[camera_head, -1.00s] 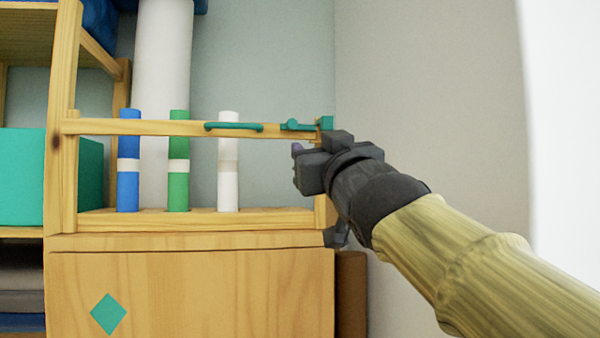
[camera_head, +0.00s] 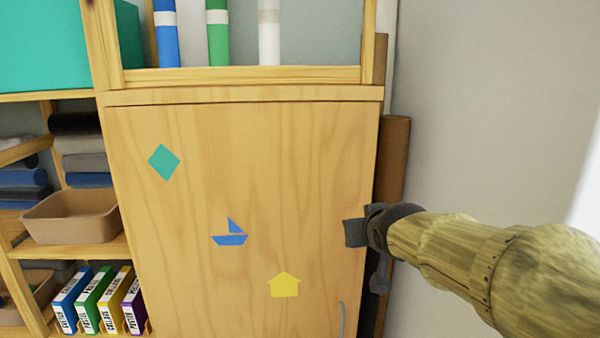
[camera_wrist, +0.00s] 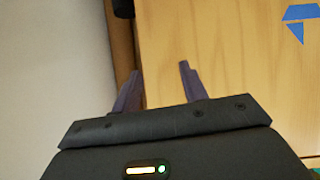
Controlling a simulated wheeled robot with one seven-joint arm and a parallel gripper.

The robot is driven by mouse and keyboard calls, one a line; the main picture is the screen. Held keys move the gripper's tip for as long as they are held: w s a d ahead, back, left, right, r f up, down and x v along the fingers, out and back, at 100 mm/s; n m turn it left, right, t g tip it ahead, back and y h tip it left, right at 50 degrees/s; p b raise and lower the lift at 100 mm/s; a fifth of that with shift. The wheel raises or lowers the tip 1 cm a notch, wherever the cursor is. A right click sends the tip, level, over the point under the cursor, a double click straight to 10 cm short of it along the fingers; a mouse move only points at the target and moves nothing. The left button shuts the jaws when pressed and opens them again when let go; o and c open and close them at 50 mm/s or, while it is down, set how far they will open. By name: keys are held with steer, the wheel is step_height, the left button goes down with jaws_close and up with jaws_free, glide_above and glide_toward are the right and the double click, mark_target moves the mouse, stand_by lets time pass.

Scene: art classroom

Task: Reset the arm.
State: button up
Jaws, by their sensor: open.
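My gripper (camera_head: 352,232) is in front of the right edge of a wooden cabinet door in the head view. My arm comes in from the right side of that view. In the wrist view, the two dark fingers of my gripper (camera_wrist: 158,88) stand apart with nothing between them. The cabinet's wooden front (camera_wrist: 220,70) lies beyond them. Whether the fingers touch the wood cannot be told.
The cabinet door (camera_head: 200,280) has diamond, boat and house stickers and a grey handle (camera_head: 342,318) low at right. A rack with coloured tubes (camera_head: 218,40) stands above. Shelves with a tan bin (camera_head: 75,225) are left. A grey wall (camera_head: 490,120) is right.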

steer(key=s+f+g, duration=0.3)
steer(key=s+f, duration=0.3)
steer(key=f, duration=0.3)
steer(key=s+d+f+m+g+b, duration=0.1)
steer(key=s+f+g, duration=0.2)
steer(key=s+f, duration=0.3)
steer(key=s+d+f+g+b, duration=0.1)
steer(key=s+f+g, duration=0.2)
steer(key=f, duration=1)
steer(key=s, duration=0.3)
steer(key=shift+s, duration=0.35)
steer(key=shift+d, duration=0.1)
